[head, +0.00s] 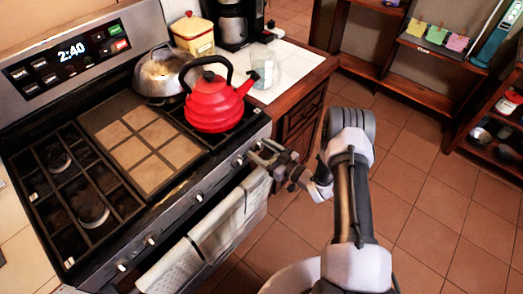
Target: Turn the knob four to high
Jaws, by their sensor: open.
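The stove (100,215) has a row of small knobs along its front edge. Visible ones are a knob at the near left (123,267), a second (151,241), a third (198,197) and one farther right (239,160). No labels are readable, so I cannot tell which is knob four. My gripper (259,152) is open at the stove's front right, close beside the rightmost visible knob. I cannot tell if it touches that knob. My gripper may hide part of the panel there.
A red kettle (213,106) and a lidded metal pot (160,76) stand on the back and right burners. Towels (215,226) hang on the oven handle just below the knobs. A glass (263,74) stands on the counter. The tiled floor (420,205) to the right is clear.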

